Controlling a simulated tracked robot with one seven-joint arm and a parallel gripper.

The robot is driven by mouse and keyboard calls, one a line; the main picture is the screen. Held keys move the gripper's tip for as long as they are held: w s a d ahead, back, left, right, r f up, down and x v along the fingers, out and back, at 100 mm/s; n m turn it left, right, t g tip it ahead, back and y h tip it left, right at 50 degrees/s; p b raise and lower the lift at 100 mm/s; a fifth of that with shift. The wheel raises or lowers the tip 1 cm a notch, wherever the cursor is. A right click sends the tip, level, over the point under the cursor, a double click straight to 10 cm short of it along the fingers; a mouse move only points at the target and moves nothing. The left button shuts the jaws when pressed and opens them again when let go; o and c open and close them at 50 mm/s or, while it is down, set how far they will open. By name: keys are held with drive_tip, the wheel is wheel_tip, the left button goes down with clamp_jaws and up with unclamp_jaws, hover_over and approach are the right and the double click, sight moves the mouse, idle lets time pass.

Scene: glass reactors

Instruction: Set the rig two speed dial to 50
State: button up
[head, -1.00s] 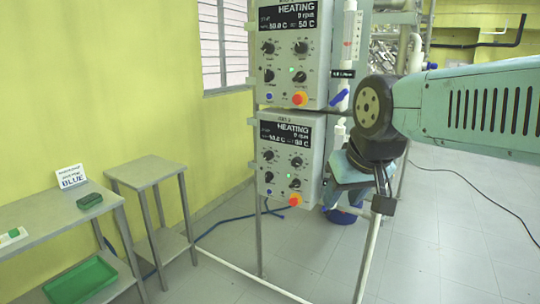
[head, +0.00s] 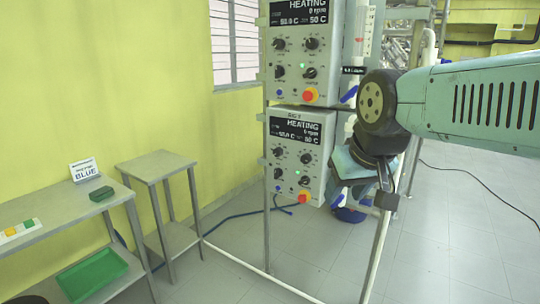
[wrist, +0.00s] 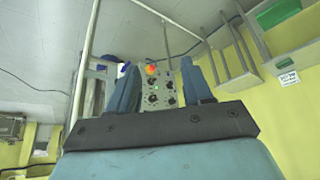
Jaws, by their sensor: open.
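The rig two control box (head: 328,146) is the lower of two grey boxes on the frame, labelled RIG 2. Its display reads HEATING, 0 rpm and 50 C; the smaller figure is hard to read. Several black dials (head: 307,158) sit below the display, with a red-orange button (head: 304,196) at the bottom. Which dial sets speed is too small to read. My gripper (wrist: 158,68) is open and empty, its blue-grey fingers apart. In the wrist view the box face (wrist: 160,92) shows upside down between and beyond the fingers, apart from them.
A similar control box (head: 295,50) hangs directly above. Glassware and a metal frame pole (head: 266,190) stand around the boxes. A small grey table (head: 155,165) and a bench with a green tray (head: 92,275) stand at left.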

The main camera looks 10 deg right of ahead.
drive_tip(key=shift+o, duration=0.7)
drive_tip(key=shift+w+d, duration=0.1)
drive_tip(key=shift+w, duration=0.15)
drive_tip(key=shift+o, duration=0.8)
drive_tip(key=w+d+f+n+g+h, duration=0.1)
drive_tip(key=w+d+n, duration=0.1)
drive_tip(key=w, duration=0.5)
drive_tip(key=w+d+f+n+g+h, duration=0.1)
drive_tip(key=w+d+n+h, duration=0.1)
drive_tip(key=w, duration=0.5)
drive_tip(key=shift+w+d+f+n+g+h, duration=0.15)
drive_tip(key=shift+d+f+n+g+h, duration=0.2)
drive_tip(key=shift+d, duration=0.3)
drive_tip(key=n+t+h, duration=0.9)
drive_tip(key=n+h, duration=0.1)
drive_tip(key=n, duration=1)
approach(276, 153)
drive_tip(key=shift+m, duration=0.25)
drive_tip(key=x, duration=0.9)
drive_tip(key=shift+r, duration=0.1)
drive_tip(key=shift+c, duration=0.4)
drive_tip(key=c, duration=1)
